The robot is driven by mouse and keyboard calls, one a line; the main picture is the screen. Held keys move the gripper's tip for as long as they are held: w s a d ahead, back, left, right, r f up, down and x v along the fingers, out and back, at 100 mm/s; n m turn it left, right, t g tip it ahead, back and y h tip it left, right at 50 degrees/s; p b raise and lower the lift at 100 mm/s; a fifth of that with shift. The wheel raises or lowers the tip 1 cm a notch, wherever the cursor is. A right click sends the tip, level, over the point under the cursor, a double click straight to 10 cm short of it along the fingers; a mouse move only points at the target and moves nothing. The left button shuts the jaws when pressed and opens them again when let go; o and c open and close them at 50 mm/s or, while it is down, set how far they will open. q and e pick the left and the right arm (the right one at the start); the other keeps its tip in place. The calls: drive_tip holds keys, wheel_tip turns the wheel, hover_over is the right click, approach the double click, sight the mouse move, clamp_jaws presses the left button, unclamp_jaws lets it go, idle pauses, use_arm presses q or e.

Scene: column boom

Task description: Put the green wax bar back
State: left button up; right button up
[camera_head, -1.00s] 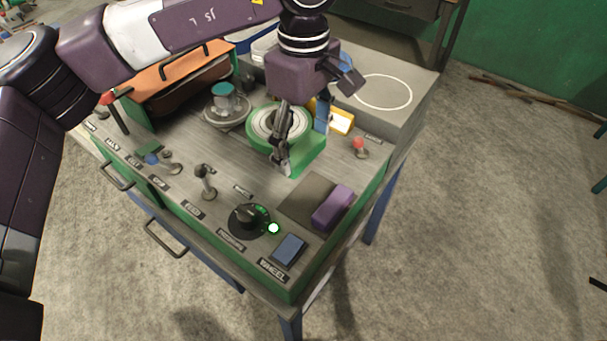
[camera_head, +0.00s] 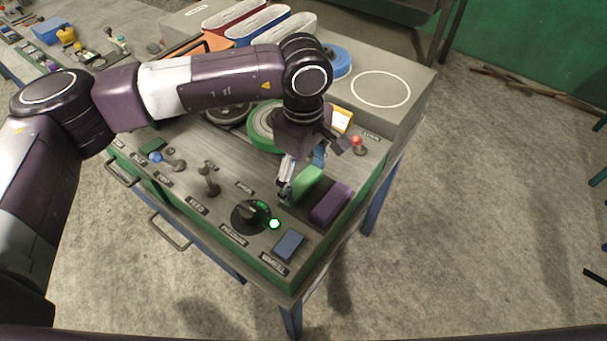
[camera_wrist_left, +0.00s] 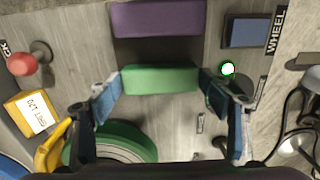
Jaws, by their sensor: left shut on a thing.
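The green wax bar (camera_head: 308,183) is held between the fingers of my left gripper (camera_head: 302,178), beside the purple bar (camera_head: 331,204). In the left wrist view the gripper (camera_wrist_left: 160,84) is shut on the two ends of the green bar (camera_wrist_left: 160,79). The purple bar (camera_wrist_left: 157,18) lies parallel to it, with a narrow gap between them. The green bar is over the dark pad that also bears the purple bar. I cannot tell whether it touches the pad. My right gripper is not in view.
The green wheel (camera_head: 263,128) is behind the gripper. The red-topped lever (camera_head: 358,143), the black dial (camera_head: 249,216), a lit green lamp (camera_head: 274,224) and the blue wheel switch (camera_head: 289,244) surround the pad.

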sight(304, 181)
use_arm(q)
drive_tip(key=shift+f, duration=0.15)
drive_tip(key=o, duration=1.1)
drive_tip(key=shift+o, duration=0.2)
drive_tip(key=shift+r, duration=0.3)
drive_tip(key=shift+w+r, duration=0.1)
drive_tip(key=shift+r, duration=0.25)
wheel_tip(304, 181, up, 11)
drive_tip(key=b, duration=0.3)
